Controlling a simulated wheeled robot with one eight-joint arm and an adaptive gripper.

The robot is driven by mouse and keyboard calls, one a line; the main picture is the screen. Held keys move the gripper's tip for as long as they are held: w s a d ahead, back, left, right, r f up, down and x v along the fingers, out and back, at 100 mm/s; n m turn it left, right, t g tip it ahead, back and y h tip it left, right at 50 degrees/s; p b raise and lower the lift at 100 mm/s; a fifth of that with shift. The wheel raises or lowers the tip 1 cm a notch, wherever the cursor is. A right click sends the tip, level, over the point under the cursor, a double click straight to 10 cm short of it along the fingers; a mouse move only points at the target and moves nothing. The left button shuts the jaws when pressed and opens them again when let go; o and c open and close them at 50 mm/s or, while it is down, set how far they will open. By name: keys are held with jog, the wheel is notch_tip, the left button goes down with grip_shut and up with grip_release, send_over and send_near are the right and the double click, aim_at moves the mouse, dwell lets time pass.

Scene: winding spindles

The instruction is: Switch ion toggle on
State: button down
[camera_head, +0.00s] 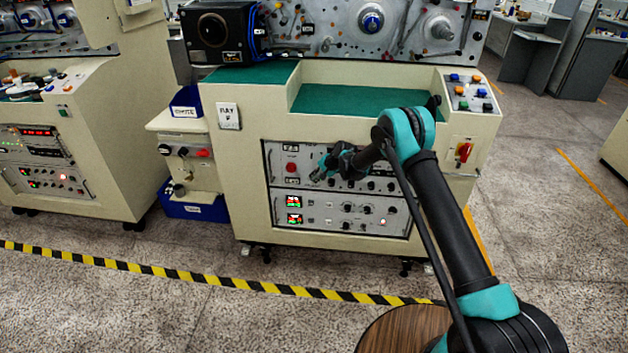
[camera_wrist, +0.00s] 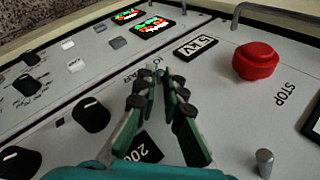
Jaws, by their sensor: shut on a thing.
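My gripper (camera_wrist: 163,78) is at the grey control panel in the wrist view, its two green fingers closing together at the tips. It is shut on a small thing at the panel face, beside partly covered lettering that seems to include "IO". The ion toggle itself is hidden by the fingertips, so I cannot tell its position. In the head view my gripper (camera_head: 319,174) reaches the upper panel (camera_head: 277,154) of the cream machine, just right of the red stop button (camera_head: 292,168).
In the wrist view a red STOP button (camera_wrist: 256,61) stands out right of the fingers, near a "5 kV" label (camera_wrist: 195,48). A metal toggle (camera_wrist: 264,162) sits at lower right. Black knobs (camera_wrist: 92,114) are left. Lit displays (camera_wrist: 152,26) lie beyond.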

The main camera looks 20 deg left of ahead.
dwell(0.4)
jog(key=c, duration=1.6)
grip_release()
jog(key=shift+c, duration=0.2)
